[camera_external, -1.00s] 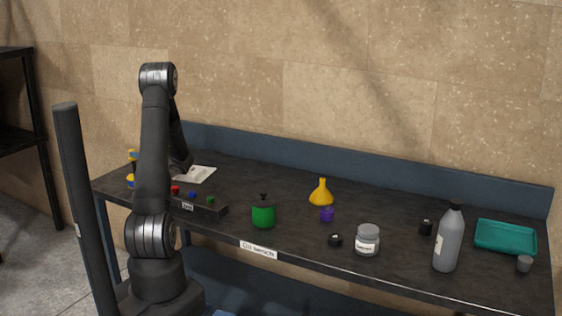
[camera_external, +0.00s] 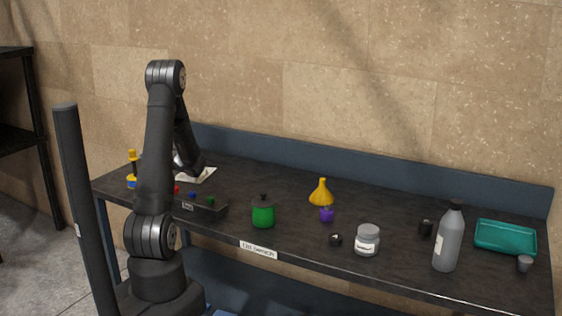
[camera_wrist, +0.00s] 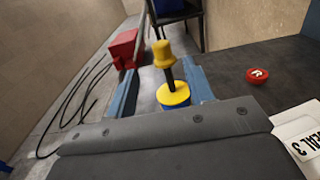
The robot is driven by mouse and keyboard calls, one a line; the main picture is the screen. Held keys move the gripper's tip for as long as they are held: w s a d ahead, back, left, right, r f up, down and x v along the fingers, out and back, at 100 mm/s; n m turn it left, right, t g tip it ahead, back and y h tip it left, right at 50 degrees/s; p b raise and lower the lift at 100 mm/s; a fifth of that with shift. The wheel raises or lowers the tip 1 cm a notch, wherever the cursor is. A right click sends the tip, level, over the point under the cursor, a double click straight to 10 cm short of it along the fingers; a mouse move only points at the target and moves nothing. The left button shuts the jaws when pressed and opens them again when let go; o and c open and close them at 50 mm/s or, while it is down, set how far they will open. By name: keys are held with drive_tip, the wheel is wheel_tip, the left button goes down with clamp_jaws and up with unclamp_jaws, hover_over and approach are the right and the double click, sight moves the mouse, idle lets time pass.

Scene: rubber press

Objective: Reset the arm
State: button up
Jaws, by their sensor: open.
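My arm (camera_external: 152,150) stands at the left of the bench, its upper arm raised and its forearm bent down behind it. My gripper is mostly hidden behind my arm in the external view.
A white card (camera_wrist: 300,138) and a red button (camera_wrist: 257,75) lie to the right in the wrist view. A small rack (camera_external: 205,207), green pot (camera_external: 263,215), yellow funnel (camera_external: 321,192), jar (camera_external: 367,240), grey bottle (camera_external: 449,240) and teal tray (camera_external: 506,237) stand along the bench.

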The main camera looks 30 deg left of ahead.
sight(133, 150)
drive_tip(key=a, duration=1.1)
drive_tip(key=shift+a, duration=0.2)
drive_tip(key=shift+d+r, duration=0.25)
drive_tip(key=shift+r, duration=1.45)
